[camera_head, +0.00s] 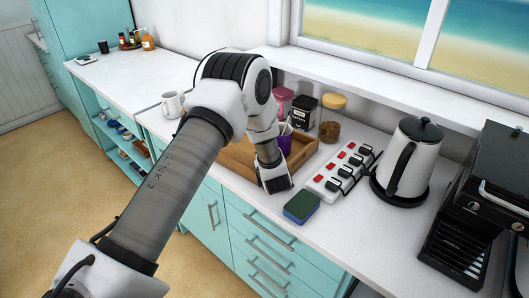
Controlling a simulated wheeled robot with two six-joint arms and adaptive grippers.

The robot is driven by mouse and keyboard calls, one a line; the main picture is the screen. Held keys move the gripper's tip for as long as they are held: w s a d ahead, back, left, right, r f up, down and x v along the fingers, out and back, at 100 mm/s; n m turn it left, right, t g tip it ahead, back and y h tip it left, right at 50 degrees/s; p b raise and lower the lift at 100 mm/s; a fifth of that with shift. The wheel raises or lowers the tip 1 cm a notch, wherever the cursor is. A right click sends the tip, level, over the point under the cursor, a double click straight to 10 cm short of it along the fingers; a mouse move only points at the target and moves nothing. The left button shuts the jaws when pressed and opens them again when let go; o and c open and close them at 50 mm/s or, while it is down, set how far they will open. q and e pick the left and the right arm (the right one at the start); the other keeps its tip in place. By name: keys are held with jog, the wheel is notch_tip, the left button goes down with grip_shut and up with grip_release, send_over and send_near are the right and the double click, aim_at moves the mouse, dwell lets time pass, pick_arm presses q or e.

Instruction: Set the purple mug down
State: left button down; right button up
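The purple mug (285,141) shows in the head view at the wooden tray (236,158) on the white counter, partly hidden behind my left wrist. I cannot tell whether it touches the tray floor or is held above it. My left arm comes in from the lower left, bends over the counter and points down at the tray. A small grey part, seemingly my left gripper (287,127), shows at the mug's top. Its fingers are mostly hidden, so its grip on the mug is unclear. My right gripper is not in view.
A pink canister (282,99), black canister (303,113) and brown jar (329,131) stand behind the tray. A power strip (343,173), sponge (301,207), kettle (408,165) and black machine (475,205) are to its right. A white mug (173,104) stands left.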

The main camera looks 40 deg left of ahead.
pick_arm(q)
jog(key=shift+s+f, duration=0.15)
jog(key=shift+f, duration=0.2)
